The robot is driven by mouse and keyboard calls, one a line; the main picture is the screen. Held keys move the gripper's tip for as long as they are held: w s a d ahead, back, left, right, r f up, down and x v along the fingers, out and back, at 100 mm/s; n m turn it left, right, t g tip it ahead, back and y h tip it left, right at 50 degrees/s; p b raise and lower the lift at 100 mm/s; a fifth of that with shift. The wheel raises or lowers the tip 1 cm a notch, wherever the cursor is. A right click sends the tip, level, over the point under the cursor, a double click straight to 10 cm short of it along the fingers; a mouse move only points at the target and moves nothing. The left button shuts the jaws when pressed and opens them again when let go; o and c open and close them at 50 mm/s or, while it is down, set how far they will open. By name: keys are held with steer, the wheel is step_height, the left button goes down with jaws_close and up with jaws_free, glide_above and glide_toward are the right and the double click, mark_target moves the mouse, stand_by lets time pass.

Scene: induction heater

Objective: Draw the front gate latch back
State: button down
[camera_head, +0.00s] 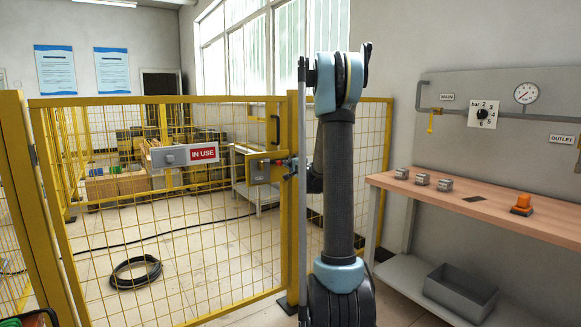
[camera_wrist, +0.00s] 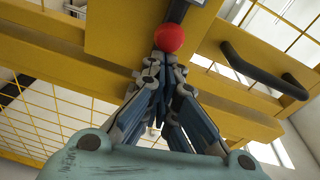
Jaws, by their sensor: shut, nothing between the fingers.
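The yellow mesh front gate (camera_head: 150,101) stands closed against its post (camera_head: 297,215). The latch (camera_head: 259,171), a yellow plate with a grey bolt, sits at the gate's right edge. In the wrist view the red ball knob (camera_wrist: 168,38) of the latch sits just beyond my fingertips, in front of a yellow plate (camera_wrist: 120,40). My gripper (camera_wrist: 166,62) is shut, its fingers together at the knob with nothing between them. I cannot tell whether the fingertips touch the knob. In the head view my gripper (camera_head: 291,166) is small beside the latch, partly hidden by the post and arm.
A black handle (camera_wrist: 262,70) is right of the knob; it shows above the latch in the head view (camera_head: 276,130). A wooden workbench (camera_head: 470,205) stands at the right. A coiled black hose (camera_head: 135,272) lies behind the gate.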

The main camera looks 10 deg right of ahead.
steer(key=shift+s+a, duration=0.3)
steer(key=shift+a, duration=0.35)
steer(key=shift+s+a, duration=0.25)
steer(key=shift+a, duration=0.35)
